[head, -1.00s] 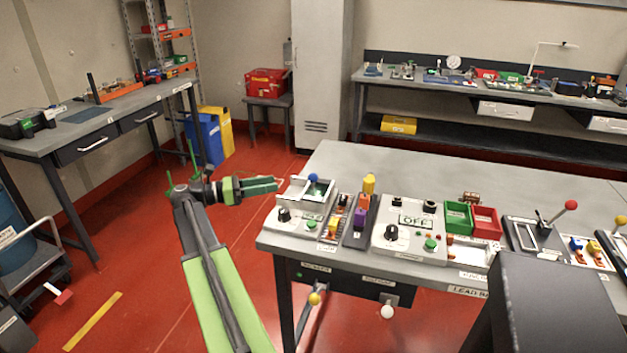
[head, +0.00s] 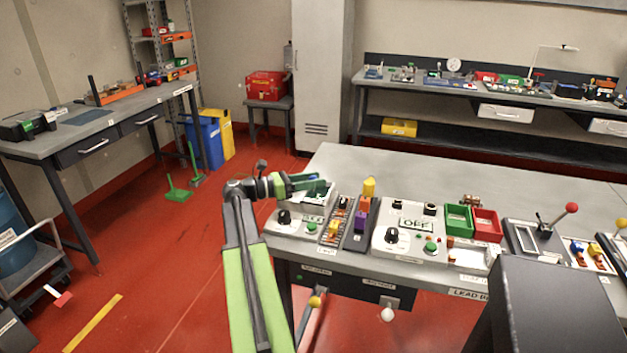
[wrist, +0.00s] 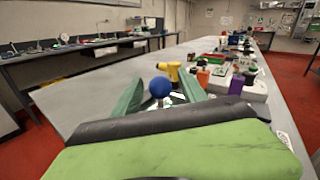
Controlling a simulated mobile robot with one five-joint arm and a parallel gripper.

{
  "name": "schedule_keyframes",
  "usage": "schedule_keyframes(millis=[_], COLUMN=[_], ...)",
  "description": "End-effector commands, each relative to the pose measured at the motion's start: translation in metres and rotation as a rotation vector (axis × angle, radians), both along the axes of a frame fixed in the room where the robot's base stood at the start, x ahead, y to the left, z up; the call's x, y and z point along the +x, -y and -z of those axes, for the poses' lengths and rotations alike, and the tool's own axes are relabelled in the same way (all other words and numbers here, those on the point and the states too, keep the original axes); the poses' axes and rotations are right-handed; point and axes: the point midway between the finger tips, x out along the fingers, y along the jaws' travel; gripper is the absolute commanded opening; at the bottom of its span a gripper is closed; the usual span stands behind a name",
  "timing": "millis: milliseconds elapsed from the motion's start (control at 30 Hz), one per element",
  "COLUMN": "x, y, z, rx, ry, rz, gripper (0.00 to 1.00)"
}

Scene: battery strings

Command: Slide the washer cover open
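The washer unit (head: 294,225) is a grey box with a black dial and a green button at the left end of the near bench. On its top is a pale tray-like part with a blue ball knob (head: 311,178), apparently the washer cover's handle. My gripper (head: 318,186) is over this part and hides much of it. In the wrist view, the blue knob (wrist: 160,87) lies between the two green fingers, near their tips. Small gaps seem to show on both sides of it, so the fingers look open. The cover's edges are mostly hidden.
Just right stand a yellow-topped clamp-like device (head: 368,188) with a purple block, and a control box reading OFF (head: 408,232). Green (head: 458,218) and red bins (head: 487,225) stand farther right. The bench top (head: 400,170) behind is clear.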

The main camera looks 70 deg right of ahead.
Motion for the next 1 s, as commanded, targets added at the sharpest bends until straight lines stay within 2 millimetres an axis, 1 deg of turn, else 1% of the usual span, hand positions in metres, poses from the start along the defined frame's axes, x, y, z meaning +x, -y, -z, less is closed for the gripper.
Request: schedule_keyframes(millis=[33, 67, 367, 1000], x=[0.0001, 0.0001, 0.0002, 0.0001], y=[-0.0001, -0.0001, -0.0001, -0.0002], z=[0.0, 0.0, 0.0, 0.0001], rx=[0.0, 0.0, 0.0, 0.0], ry=[0.0, 0.0, 0.0, 0.0], rz=[0.0, 0.0, 0.0, 0.001], gripper=[0.43, 0.39, 0.0, 0.0])
